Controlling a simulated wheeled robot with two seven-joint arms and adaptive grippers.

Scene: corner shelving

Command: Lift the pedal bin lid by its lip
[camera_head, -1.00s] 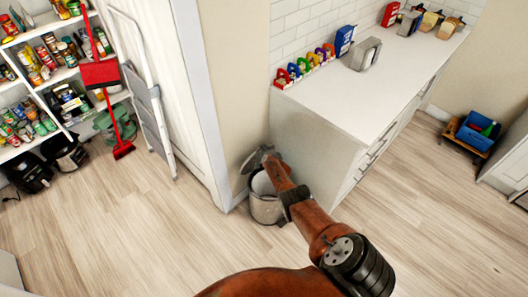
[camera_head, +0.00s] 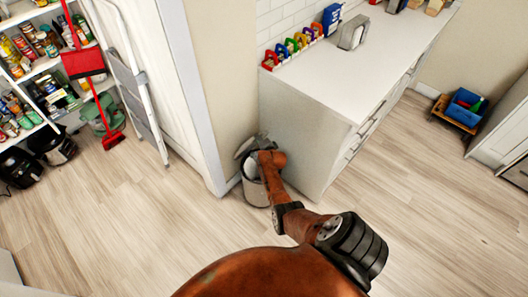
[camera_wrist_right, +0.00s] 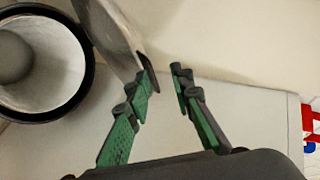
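The pedal bin (camera_head: 255,192) stands on the floor against the wall, beside the cabinet end. Its lid (camera_head: 246,146) is raised and tilted up at the back. In the right wrist view the bin's open mouth with its black rim (camera_wrist_right: 88,75) is at left, and the grey lid (camera_wrist_right: 108,35) stands beside it with a dark lip (camera_wrist_right: 153,70). My right gripper (camera_wrist_right: 166,76) is open, its green fingers apart, with the lip at the left fingertip; contact cannot be told. In the head view my right arm hides most of that gripper. My left gripper is not in view.
A white-topped cabinet (camera_head: 345,85) stands close on the right of the bin. A door frame (camera_head: 205,110) and a folding ladder (camera_head: 135,85) are at left. A blue crate (camera_head: 465,108) sits far right. The wooden floor in front is clear.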

